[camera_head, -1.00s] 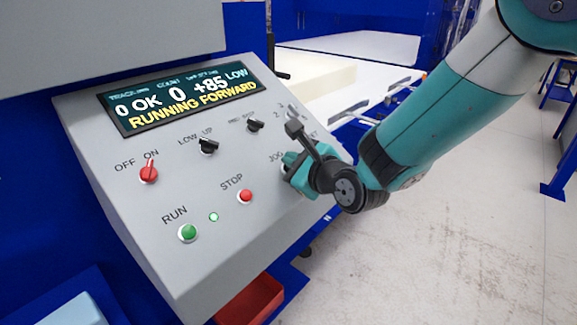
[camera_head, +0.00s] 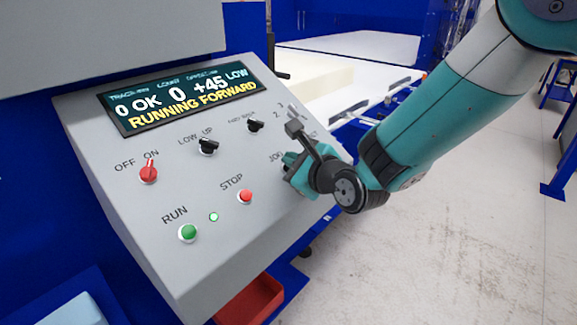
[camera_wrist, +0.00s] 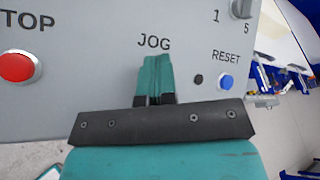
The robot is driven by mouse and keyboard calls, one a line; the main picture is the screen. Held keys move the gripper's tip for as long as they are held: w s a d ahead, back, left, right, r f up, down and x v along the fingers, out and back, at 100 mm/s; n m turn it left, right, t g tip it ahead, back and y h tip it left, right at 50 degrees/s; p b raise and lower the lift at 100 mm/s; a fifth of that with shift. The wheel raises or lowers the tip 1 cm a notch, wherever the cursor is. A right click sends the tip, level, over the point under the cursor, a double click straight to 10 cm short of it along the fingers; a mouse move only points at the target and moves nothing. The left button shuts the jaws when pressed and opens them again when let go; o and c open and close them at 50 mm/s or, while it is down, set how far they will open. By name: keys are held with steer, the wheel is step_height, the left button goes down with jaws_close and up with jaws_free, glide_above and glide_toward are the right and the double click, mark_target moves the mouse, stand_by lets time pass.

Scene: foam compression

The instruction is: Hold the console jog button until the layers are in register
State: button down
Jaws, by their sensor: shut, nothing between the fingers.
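The grey console (camera_head: 130,195) has a display (camera_head: 180,97) reading "0 OK 0 +45 LOW" and "RUNNING FORWARD" in yellow. My gripper (camera_head: 288,170) is shut and empty, its tips at the panel by the JOG label. In the wrist view the shut teal fingers (camera_wrist: 155,80) stand just below the word JOG. The jog button itself is hidden behind the fingers; I cannot see how far it is pressed. Foam layers (camera_head: 325,80) lie on the white bed behind the console.
Near the fingers are a blue RESET button (camera_wrist: 227,82) and a small dark button (camera_wrist: 198,80). The red STOP button (camera_head: 245,196), green RUN button (camera_head: 188,232) and red ON/OFF switch (camera_head: 149,172) are further left. A red bin (camera_head: 250,298) sits below.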

stand_by(0.8)
steer(key=shift+s+d+r+p, duration=0.15)
steer(key=shift+d+r+p, duration=0.1)
steer(key=shift+r, duration=0.1)
steer(key=shift+s+d+r+p, duration=0.1)
steer(key=shift+s+r+p, duration=0.1)
steer(key=shift+r, duration=0.15)
steer(key=r+p, duration=0.1)
steer(key=s+d+r, duration=0.1)
steer(key=r, duration=0.1)
steer(key=d+r+p, duration=0.1)
steer(key=shift+s+r+p, duration=0.15)
steer(key=shift+s+p, duration=0.1)
steer(key=shift+p, duration=0.05)
steer(key=s+d+r+n+g+h, duration=0.1)
steer(key=s+d+n+g, duration=0.3)
steer(key=s+n, duration=0.5)
steer(key=s+d+r+n+g+h, duration=0.1)
steer(key=s+d+n+g, duration=0.3)
steer(key=s+n, duration=0.5)
steer(key=s+d+r+n+g+h, duration=0.2)
steer(key=s+d+n, duration=0.4)
steer(key=s+n, duration=0.3)
steer(key=shift+d+n+g+h, duration=0.15)
steer(key=shift+n+g+h, duration=0.55)
steer(key=shift+g, duration=0.2)
